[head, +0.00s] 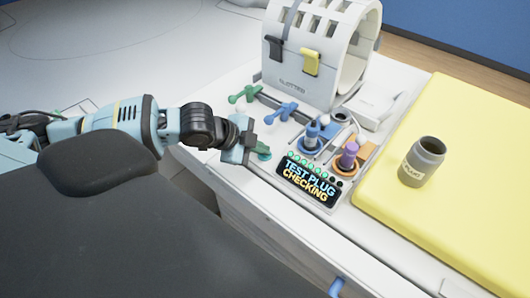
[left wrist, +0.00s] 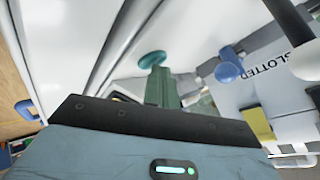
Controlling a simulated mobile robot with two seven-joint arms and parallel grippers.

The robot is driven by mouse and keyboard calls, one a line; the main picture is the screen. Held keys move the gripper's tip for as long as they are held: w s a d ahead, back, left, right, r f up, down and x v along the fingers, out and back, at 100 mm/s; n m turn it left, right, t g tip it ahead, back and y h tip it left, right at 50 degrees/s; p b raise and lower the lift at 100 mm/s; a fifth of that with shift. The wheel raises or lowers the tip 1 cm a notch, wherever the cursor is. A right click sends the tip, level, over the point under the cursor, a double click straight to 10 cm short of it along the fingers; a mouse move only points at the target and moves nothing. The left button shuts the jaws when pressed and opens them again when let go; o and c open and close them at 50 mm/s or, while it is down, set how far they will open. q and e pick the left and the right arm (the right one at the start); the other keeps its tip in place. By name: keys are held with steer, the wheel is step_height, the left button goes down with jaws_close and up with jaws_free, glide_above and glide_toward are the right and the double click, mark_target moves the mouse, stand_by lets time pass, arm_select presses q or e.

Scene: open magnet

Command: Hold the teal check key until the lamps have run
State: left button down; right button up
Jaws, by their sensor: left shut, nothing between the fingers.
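The teal check key (head: 264,153) is a small round button at the left edge of the white panel. My left gripper (head: 254,149) is shut and empty, its fingertips at the key and seeming to touch it. In the left wrist view the key (left wrist: 152,59) is a teal disc right at the tip of the shut green fingers (left wrist: 160,86). How far it is pressed cannot be told. The display (head: 308,181) reads "TEST PLUG CHECKING". In the lamp row (head: 309,165) above it, several lamps glow green and those at the right end are dark. My right gripper is not in view.
A blue plug (head: 312,134) and a purple plug (head: 348,155) stand in the panel. Green (head: 245,94) and blue (head: 281,112) handles lie behind the key. The slotted white coil (head: 317,60) stands behind. A grey jar (head: 421,162) stands on the yellow pad (head: 456,127).

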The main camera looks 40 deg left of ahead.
mark_target(261, 156)
steer(key=shift+w, duration=0.25)
stand_by(0.5)
steer(key=shift+w+r, duration=0.1)
steer(key=shift+r, duration=0.1)
arm_select(q)
steer(key=shift+r+p, duration=0.65)
steer(key=shift+r, duration=0.25)
arm_select(e)
steer(key=shift+w+r+t, duration=0.3)
steer(key=shift+w+r, duration=0.2)
steer(key=shift+r, duration=0.4)
arm_select(q)
steer(key=shift+r+p, duration=1.45)
steer(key=shift+r, duration=1.1)
arm_select(e)
steer(key=w+r+t, duration=0.1)
steer(key=w+r, duration=0.3)
steer(key=shift+r, duration=0.4)
arm_select(q)
steer(key=shift+f, duration=0.1)
arm_select(e)
steer(key=shift+s+f, duration=0.1)
steer(key=shift+s, duration=0.1)
